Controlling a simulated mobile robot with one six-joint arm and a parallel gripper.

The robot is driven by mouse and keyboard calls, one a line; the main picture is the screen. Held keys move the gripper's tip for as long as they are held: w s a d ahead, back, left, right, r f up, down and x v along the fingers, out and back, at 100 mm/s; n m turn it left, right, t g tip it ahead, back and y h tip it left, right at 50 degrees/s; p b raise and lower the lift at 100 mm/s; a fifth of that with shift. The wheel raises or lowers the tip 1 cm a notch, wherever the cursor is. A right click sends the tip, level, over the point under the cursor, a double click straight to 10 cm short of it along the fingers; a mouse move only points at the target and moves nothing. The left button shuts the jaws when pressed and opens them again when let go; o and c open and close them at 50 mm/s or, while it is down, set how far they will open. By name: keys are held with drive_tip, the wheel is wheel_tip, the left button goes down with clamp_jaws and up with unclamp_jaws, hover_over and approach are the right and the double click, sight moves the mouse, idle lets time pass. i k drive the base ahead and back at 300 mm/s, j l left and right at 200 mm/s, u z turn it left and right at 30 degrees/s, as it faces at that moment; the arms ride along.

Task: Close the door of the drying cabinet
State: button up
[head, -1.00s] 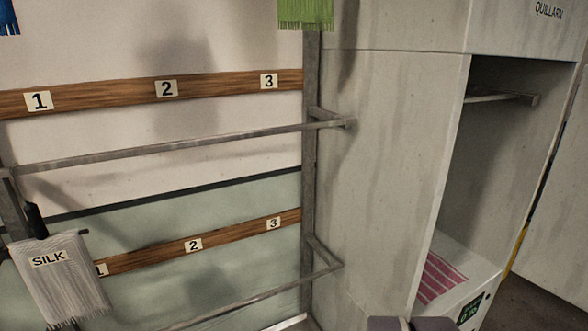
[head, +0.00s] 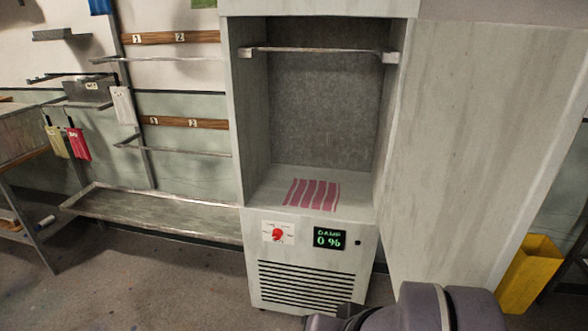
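The drying cabinet (head: 235,110) stands in the middle of the head view, with its upper chamber open to me. Its door (head: 465,150) is a tall pale panel swung wide open to the right, standing out from the cabinet's right side. A pink-and-white striped cloth (head: 312,194) lies flat on the chamber floor. A bare rail (head: 320,51) crosses the chamber near the top. Links of my arm show at the bottom edge, in front of the door's lower part; my gripper's fingers do not show.
A yellow bin (head: 527,273) stands right of the door's outer edge. On the left are wall racks with numbered wooden strips (head: 175,37), hanging cloth tags and a long low trough (head: 160,210). The floor (head: 150,285) in front left of the cabinet is clear.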

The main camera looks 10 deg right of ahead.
sight(491, 114)
drive_tip(key=k+l, duration=0.1)
drive_tip(key=l, duration=0.65)
drive_tip(key=k+l+u, duration=0.1)
drive_tip(key=l, duration=0.25)
drive_tip(key=k+l, duration=0.15)
drive_tip(key=l, duration=0.25)
drive_tip(key=k+l, duration=0.1)
drive_tip(key=l, duration=0.25)
drive_tip(key=j+z, duration=0.25)
drive_tip(key=k+l, duration=0.05)
drive_tip(key=l, duration=0.05)
